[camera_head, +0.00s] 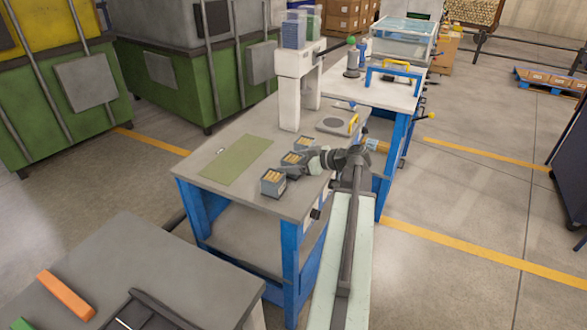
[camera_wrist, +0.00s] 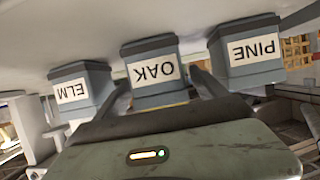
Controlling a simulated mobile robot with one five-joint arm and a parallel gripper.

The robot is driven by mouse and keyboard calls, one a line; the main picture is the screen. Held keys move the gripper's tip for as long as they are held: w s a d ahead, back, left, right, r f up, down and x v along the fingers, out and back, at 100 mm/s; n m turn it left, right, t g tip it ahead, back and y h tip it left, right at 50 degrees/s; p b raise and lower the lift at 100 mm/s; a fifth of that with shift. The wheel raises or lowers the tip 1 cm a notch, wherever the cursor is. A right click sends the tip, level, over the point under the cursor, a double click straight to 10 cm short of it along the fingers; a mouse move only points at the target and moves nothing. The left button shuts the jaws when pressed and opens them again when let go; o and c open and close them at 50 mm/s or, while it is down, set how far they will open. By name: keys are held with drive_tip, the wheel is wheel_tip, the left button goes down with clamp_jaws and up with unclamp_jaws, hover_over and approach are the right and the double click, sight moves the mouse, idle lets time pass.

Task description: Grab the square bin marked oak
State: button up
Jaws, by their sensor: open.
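The oak bin (camera_wrist: 158,92) is a small square grey bin with a white OAK label, upside down in the wrist view. It is the middle one of three bins. In the head view the middle bin (camera_head: 292,159) stands on the grey workbench (camera_head: 225,140), and my gripper (camera_head: 308,159) reaches it from the right. In the wrist view my gripper (camera_wrist: 162,88) is open, with one dark finger on each side of the oak bin. I cannot tell whether the fingers touch it.
The elm bin (camera_wrist: 80,92) and the pine bin (camera_wrist: 247,55) stand close on either side. A green mat (camera_head: 237,160) lies left of the bins. A white post (camera_head: 289,100) and a grey round-topped device (camera_head: 336,124) stand farther back on the bench.

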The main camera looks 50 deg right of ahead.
sight(292, 157)
drive_tip(key=c, duration=1.6)
drive_tip(key=shift+r, duration=0.1)
drive_tip(key=shift+r+p, duration=0.6)
drive_tip(key=shift+p, duration=0.05)
wheel_tip(292, 157, up, 3)
drive_tip(key=p, duration=0.3)
drive_tip(key=shift+r, duration=0.1)
drive_tip(key=s+d, duration=1)
drive_tip(key=s, duration=0.2)
drive_tip(key=shift+s+r+p, duration=0.25)
drive_tip(key=shift+s+p, duration=0.05)
drive_tip(key=shift+p, duration=0.05)
